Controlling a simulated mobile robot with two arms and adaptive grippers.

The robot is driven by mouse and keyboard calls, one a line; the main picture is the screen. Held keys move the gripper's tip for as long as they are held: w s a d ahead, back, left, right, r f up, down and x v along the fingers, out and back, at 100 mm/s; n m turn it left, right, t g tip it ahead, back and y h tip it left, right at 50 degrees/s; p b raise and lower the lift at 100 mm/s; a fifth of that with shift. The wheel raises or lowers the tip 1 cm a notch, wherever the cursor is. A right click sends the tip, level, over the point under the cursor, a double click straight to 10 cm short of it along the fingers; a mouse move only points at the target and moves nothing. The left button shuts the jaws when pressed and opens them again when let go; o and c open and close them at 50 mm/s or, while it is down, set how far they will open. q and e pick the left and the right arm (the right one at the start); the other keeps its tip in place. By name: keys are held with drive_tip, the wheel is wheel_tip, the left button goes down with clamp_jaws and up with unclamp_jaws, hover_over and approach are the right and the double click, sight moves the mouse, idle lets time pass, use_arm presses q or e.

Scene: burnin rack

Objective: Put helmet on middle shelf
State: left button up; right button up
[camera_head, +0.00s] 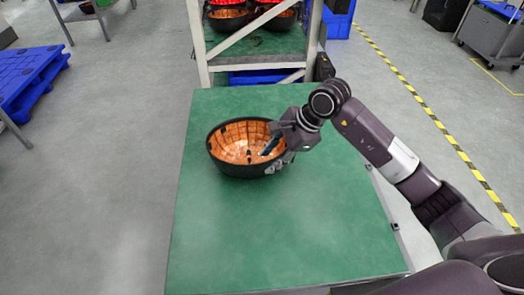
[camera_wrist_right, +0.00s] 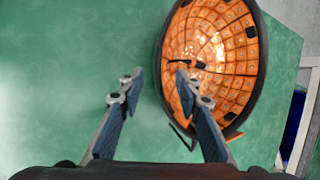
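The helmet (camera_head: 228,165) lies open side up on the green table, a dark shell with an orange padded inside. My right gripper (camera_head: 277,152) is at its right rim. In the right wrist view the gripper (camera_wrist_right: 158,80) is open, with the helmet (camera_wrist_right: 215,55) on the right side of the picture. One finger shows outside the rim and the other overlaps the orange inside; I cannot tell whether either touches. A rack (camera_head: 203,45) stands behind the table, with a green shelf (camera_head: 262,43) visible. My left gripper is not in view.
The green table (camera_head: 270,235) is clear around the helmet. Other helmets (camera_head: 228,20) with orange insides sit in the rack. A blue pallet (camera_head: 30,75) lies at the left. A grey cart (camera_head: 495,40) stands at the far right, beyond a yellow and black floor line.

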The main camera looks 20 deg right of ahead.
sight(258, 172)
drive_tip(key=shift+f, duration=0.1)
drive_tip(key=shift+a+f, duration=0.2)
drive_tip(key=shift+f, duration=0.1)
drive_tip(key=p+x, duration=0.2)
drive_tip(key=x, duration=0.4)
drive_tip(key=shift+a+p, duration=0.2)
drive_tip(key=shift+p, duration=0.2)
drive_tip(key=shift+a+f, duration=0.1)
drive_tip(key=shift+f, duration=0.35)
drive_tip(key=shift+w, duration=0.1)
drive_tip(key=shift+c, duration=0.2)
drive_tip(key=c, duration=0.5)
clamp_jaws()
